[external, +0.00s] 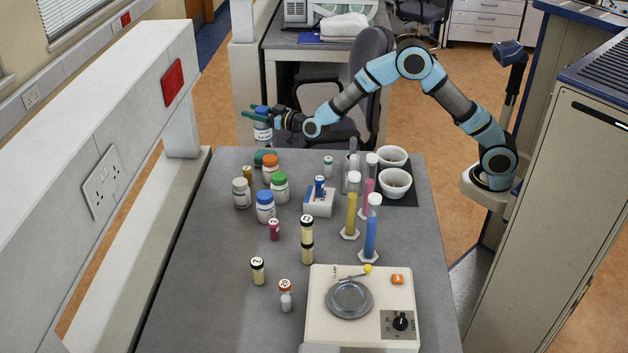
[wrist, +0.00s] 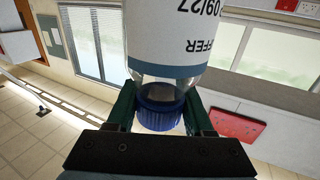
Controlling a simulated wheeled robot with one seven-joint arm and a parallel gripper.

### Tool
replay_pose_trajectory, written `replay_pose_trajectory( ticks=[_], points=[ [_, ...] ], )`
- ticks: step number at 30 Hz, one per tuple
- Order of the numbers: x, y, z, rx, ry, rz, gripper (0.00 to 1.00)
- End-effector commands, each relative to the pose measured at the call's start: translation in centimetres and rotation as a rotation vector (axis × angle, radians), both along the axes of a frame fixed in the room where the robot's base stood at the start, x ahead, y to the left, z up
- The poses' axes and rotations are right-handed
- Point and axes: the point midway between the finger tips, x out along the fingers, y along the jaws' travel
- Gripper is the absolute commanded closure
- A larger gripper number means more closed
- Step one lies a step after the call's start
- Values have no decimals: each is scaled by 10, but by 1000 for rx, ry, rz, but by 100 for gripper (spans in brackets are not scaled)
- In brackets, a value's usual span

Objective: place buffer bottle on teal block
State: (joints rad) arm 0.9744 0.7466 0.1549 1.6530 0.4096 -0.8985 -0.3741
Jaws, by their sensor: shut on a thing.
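My gripper (external: 258,116) is shut on the blue cap of the buffer bottle (external: 262,133), a clear bottle with a white label. In the external view the bottle hangs upright near the far left end of the table. In the wrist view the green fingers clasp the blue cap (wrist: 161,108), and the label (wrist: 200,30) reads "FFER" and "09/27". The teal block (external: 264,157) lies at the table's far edge, just below the bottle in the external view. The bottle appears to be in the air, apart from it; the exact height is unclear.
Just in front of the teal block stand an orange-capped jar (external: 270,171), a small amber vial (external: 247,173) and a green-capped jar (external: 280,188).

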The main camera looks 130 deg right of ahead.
Motion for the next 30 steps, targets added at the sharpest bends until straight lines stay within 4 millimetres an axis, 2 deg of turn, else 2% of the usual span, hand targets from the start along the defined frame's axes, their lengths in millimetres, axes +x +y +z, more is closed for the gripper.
replay_pose_trajectory(
  ticks=[8, 13, 26, 27, 30],
  points=[
    [0, 0, -22, -1, 0, -1, 100],
    [0, 0, -44, 0, -1, 0, 100],
    [0, 0, -52, -3, -2, 1, 100],
    [0, 0, -51, -1, -2, 1, 44],
    [0, 0, -51, -1, -1, 1, 32]
  ],
)
